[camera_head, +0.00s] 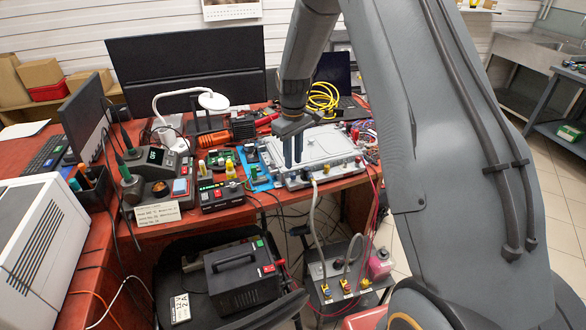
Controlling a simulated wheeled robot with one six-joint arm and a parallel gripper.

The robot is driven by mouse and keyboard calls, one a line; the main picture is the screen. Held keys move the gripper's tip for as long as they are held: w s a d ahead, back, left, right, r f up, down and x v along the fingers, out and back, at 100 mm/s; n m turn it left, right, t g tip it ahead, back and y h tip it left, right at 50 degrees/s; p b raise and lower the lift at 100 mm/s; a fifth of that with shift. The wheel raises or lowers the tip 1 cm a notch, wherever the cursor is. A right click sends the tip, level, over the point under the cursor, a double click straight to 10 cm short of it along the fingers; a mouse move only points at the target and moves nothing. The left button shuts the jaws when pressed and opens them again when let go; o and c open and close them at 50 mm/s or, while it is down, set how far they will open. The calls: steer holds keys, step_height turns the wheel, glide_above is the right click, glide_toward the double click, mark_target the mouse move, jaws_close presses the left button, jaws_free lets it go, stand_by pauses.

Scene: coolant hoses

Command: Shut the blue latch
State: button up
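A light grey box with a flat ribbed lid (330,146) lies on the red workbench. Small fittings line its front side, too small to make out one by one. I cannot pick out a blue latch for certain. My gripper (293,150) points down over the left part of the box, with its dark fingers close to it. I cannot tell whether they touch it, or how far apart they stand. My gripper hides part of the box's left side. A blue piece (259,173) lies just left of the box.
A pale hose (314,215) runs from the box's front down to a grey unit (345,284) below. A soldering station (160,178), a black power supply (221,195) and a yellow cable coil (322,97) crowd the red bench (95,270). My arm covers the picture's right middle.

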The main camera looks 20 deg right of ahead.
mark_target(293, 173)
steer(key=shift+r, duration=1.4)
steer(key=shift+o, duration=1.5)
steer(key=shift+f+b, duration=0.1)
steer(key=shift+b, duration=0.45)
steer(key=m+b, duration=0.2)
steer(key=b, duration=0.1)
steer(key=shift+w+f+m, duration=0.15)
steer(key=shift+f+m, duration=0.05)
steer(key=shift+m, duration=0.1)
steer(key=m+b, duration=0.2)
steer(key=m, duration=0.1)
steer(key=shift+b, duration=0.35)
steer(key=shift+f+p, duration=0.7)
steer(key=shift+f, duration=2.95)
jaws_close()
